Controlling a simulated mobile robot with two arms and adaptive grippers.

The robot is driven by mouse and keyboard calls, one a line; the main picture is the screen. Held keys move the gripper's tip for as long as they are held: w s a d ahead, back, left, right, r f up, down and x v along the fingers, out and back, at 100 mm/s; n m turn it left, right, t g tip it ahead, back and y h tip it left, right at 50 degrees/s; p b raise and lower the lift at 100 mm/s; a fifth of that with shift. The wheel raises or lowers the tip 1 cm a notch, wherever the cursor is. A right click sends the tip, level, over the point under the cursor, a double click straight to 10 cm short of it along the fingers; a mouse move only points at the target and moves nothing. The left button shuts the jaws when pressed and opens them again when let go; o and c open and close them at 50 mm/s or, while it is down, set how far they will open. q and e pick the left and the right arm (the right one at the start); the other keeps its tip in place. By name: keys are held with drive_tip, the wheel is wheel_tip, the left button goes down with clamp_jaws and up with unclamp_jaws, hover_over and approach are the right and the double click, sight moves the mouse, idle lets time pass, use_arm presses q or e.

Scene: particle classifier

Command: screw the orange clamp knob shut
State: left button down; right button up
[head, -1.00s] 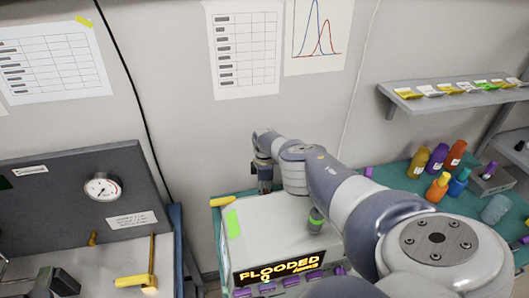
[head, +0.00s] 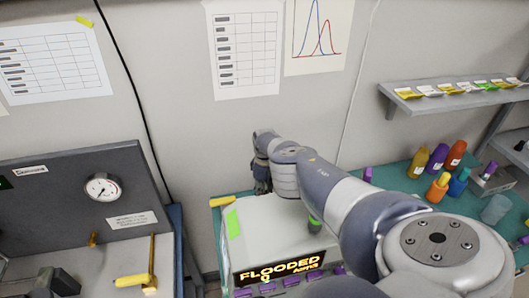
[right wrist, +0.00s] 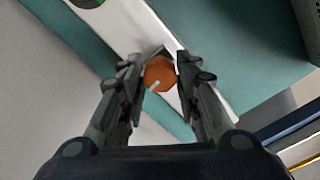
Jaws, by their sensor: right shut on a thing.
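The orange clamp knob (right wrist: 159,75) shows in the right wrist view, round and faceted with a pale mark on its lower edge. My right gripper (right wrist: 160,78) has its fingers on both sides of the knob and is shut on it. In the head view my right gripper (head: 262,183) is small and dark at the back edge of the white machine (head: 275,225), and the knob is hidden there. The machine's front display reads "FLOODED".
A grey panel with a gauge (head: 102,187) and a yellow-handled lever (head: 133,281) stand at the left. Several coloured bottles (head: 437,160) stand on the teal bench at the right. A shelf (head: 450,97) with packets hangs above. My right arm spans the middle.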

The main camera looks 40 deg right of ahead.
drive_tip(key=shift+d+r+m, duration=0.1)
drive_tip(key=shift+d+m, duration=0.05)
drive_tip(key=shift+m, duration=0.25)
drive_tip(key=o, duration=1.1)
